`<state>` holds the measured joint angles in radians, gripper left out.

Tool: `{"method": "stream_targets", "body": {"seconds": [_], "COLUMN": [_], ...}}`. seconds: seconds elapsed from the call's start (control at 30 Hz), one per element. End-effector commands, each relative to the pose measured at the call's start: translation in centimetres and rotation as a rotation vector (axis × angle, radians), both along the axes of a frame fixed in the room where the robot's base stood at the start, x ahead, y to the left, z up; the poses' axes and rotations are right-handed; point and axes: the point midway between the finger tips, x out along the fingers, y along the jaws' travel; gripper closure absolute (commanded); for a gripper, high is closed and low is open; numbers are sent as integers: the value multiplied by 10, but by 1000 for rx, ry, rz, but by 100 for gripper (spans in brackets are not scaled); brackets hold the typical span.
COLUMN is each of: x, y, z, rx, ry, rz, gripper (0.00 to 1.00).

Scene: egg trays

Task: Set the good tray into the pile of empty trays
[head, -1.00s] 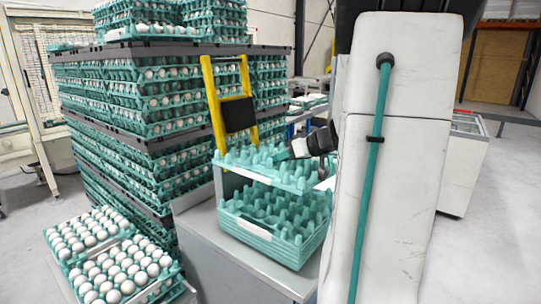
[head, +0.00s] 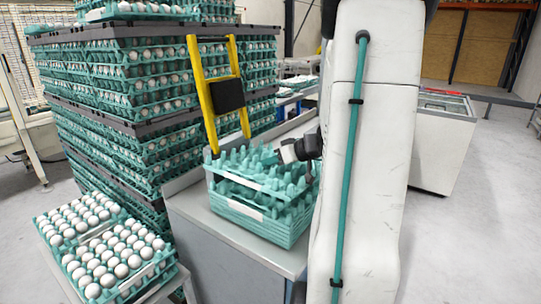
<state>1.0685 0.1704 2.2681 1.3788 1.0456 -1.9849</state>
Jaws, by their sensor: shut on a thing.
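The good tray, a teal tray with tall pegs and no eggs (head: 239,170), is held level just above the pile of empty trays (head: 242,222) on a grey cabinet top. My gripper (head: 281,157), white and black, is shut on the tray at its far right side. Its fingertips are small in the view and partly hidden by the pegs. The pegs of the pile's top tray show to the right of the held tray's front edge. I cannot tell whether the two trays touch.
Tall stacks of egg-filled trays (head: 120,110) rise at the left. Trays of white eggs (head: 105,255) sit on a lower stand at the front left. Bare cabinet top (head: 205,207) shows beside the pile.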

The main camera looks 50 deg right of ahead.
Motion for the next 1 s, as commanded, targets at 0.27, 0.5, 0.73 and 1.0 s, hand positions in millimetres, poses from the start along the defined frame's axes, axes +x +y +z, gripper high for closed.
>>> {"method": "stream_targets", "body": {"seconds": [0.27, 0.5, 0.73, 1.0], "x": [0, 0, 0, 0], "y": [0, 0, 1, 0], "z": [-23, -36, -40, -40], "rx": [2, 1, 1, 1], "ry": [2, 0, 1, 0], "rz": [-1, 0, 1, 0], "gripper": [100, 100, 100, 72]}}
